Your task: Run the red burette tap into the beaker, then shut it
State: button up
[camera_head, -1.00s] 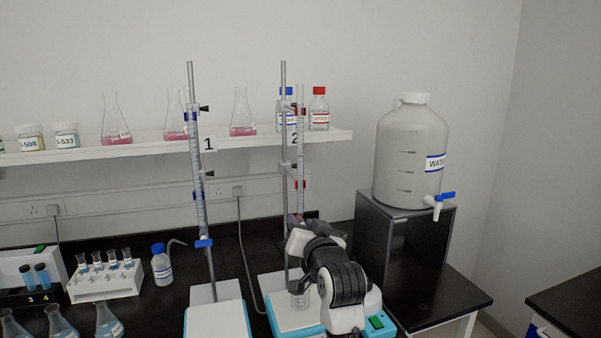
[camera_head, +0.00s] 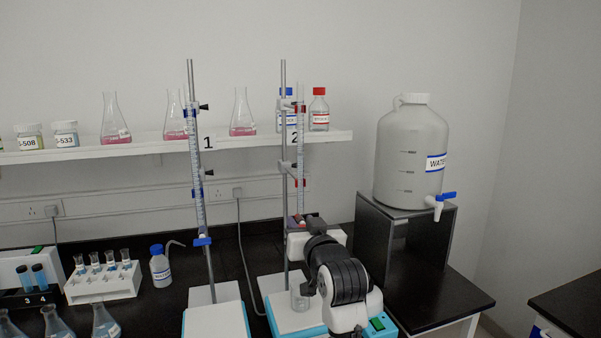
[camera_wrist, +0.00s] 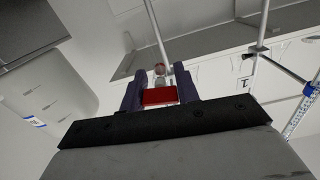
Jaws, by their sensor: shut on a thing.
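The burette with red clamps (camera_head: 300,150) stands upright on the stand marked 2. Its red tap (camera_wrist: 159,97) shows in the wrist view between the two dark fingers of my gripper (camera_wrist: 160,92), which is shut on it. In the head view, my gripper (camera_head: 300,222) is at the burette's lower end and my wrist hides most of the tap. A clear glass beaker (camera_head: 299,298) stands on the white stand base below, partly covered by my arm. Whether liquid is flowing or in the beaker, I cannot tell.
A second burette with a blue tap (camera_head: 202,241) stands to the left. A large water carboy (camera_head: 410,150) sits on a dark stand to the right. A wash bottle (camera_head: 160,266) and a white tube rack (camera_head: 103,283) stand at left. A shelf (camera_head: 150,147) holds several flasks and bottles.

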jog(key=shift+a+f+n+b, duration=0.15)
jog(key=shift+n+b, duration=0.25)
jog(key=shift+n, duration=0.6)
jog(key=o, duration=1)
jog(key=shift+o, duration=0.2)
